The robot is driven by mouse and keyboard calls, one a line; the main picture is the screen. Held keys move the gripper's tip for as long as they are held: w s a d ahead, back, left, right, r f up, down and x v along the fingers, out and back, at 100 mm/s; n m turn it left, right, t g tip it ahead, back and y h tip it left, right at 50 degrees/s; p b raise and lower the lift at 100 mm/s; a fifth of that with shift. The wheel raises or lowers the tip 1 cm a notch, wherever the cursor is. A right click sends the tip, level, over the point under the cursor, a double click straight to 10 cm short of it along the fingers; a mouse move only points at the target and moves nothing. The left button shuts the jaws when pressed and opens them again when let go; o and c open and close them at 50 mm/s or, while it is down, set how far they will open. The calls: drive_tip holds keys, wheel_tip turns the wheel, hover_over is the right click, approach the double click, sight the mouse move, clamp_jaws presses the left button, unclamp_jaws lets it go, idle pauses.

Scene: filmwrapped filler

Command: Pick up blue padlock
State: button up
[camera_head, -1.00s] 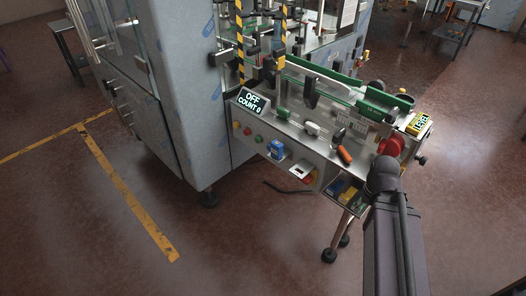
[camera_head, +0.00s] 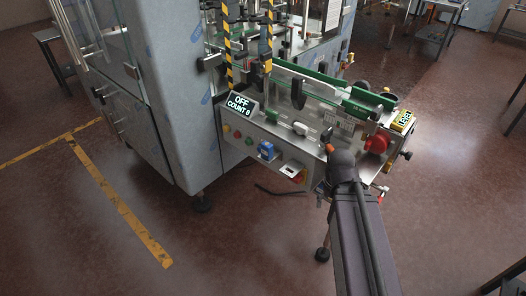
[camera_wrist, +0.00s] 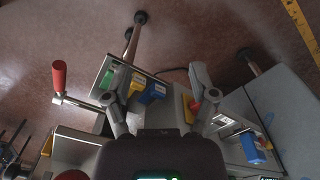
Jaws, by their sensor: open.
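My gripper (camera_wrist: 160,88) is open in the wrist view, its two fingers spread wide. A small blue block-shaped item (camera_wrist: 153,92), likely the blue padlock, lies between the fingers in the picture, nearer the left one. It sits in an open tray beside yellow and green items (camera_wrist: 115,76). The gap from fingers to the blue item cannot be judged. In the head view my arm hides the tray and my gripper.
A red-handled crank (camera_wrist: 59,76) stands left of the tray in the wrist view. The panel has a red and yellow switch (camera_head: 299,177) and buttons. An orange-handled tool (camera_head: 329,148) lies on the machine top. Open floor (camera_head: 240,245) lies in front.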

drive_tip(key=shift+o, duration=0.3)
drive_tip(key=shift+w+a+f, duration=0.15)
drive_tip(key=shift+w+a, duration=0.1)
drive_tip(key=shift+w, duration=0.2)
drive_tip(key=m+t+h+b, duration=0.6)
drive_tip(key=m+t+h, duration=0.2)
drive_tip(key=t, duration=0.3)
approach(265, 147)
drive_tip(key=s+a, duration=0.1)
drive_tip(key=shift+s+a+r, duration=0.15)
drive_tip(key=shift+s+r, duration=0.05)
drive_tip(key=shift+r, duration=0.25)
drive_tip(key=b+x, duration=0.3)
drive_tip(key=x, duration=0.4)
drive_tip(key=shift+w+f, duration=0.2)
drive_tip(key=shift+f, duration=0.05)
drive_tip(key=shift+w+d+f+b, duration=0.1)
drive_tip(key=shift+w+d+b, duration=0.25)
drive_tip(key=shift+d, duration=0.15)
